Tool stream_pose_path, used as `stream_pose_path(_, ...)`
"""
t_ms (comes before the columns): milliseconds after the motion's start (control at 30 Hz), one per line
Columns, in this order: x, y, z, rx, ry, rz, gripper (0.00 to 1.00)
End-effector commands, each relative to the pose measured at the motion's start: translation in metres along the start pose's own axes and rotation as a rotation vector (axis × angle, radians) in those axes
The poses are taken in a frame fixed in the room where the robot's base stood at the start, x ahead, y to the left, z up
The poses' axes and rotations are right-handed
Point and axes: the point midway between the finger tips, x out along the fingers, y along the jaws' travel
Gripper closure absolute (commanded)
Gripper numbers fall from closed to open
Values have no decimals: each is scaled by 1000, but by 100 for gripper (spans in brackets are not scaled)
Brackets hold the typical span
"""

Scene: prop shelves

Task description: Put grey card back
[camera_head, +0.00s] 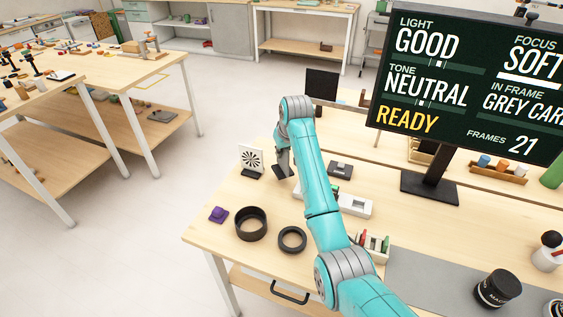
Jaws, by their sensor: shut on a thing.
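My arm reaches across the wooden table, and my gripper (284,143) points down at its far left part. The gripper is small and partly hidden by my wrist, so its fingers do not show clearly. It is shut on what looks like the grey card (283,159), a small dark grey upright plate. A dark base (283,172) shows at the plate's foot, at or just above the tabletop; I cannot tell whether it touches. A white card with a black star pattern (251,157) stands on a dark foot just left of it.
A purple object (218,214), two black rings (251,224) (292,239) and a white tray (355,205) lie near my arm. A slotted holder (374,244) stands right of it. A monitor (470,80) reads "READY" and "GREY CAR", cut off.

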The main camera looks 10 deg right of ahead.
Motion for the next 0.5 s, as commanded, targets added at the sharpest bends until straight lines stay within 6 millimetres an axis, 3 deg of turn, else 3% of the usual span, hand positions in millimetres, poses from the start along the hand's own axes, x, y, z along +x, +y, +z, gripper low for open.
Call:
stream_pose_path(233, 34, 0, 16, 0, -3, 0, 100)
stream_pose_path(500, 38, 0, 18, 0, -1, 0, 100)
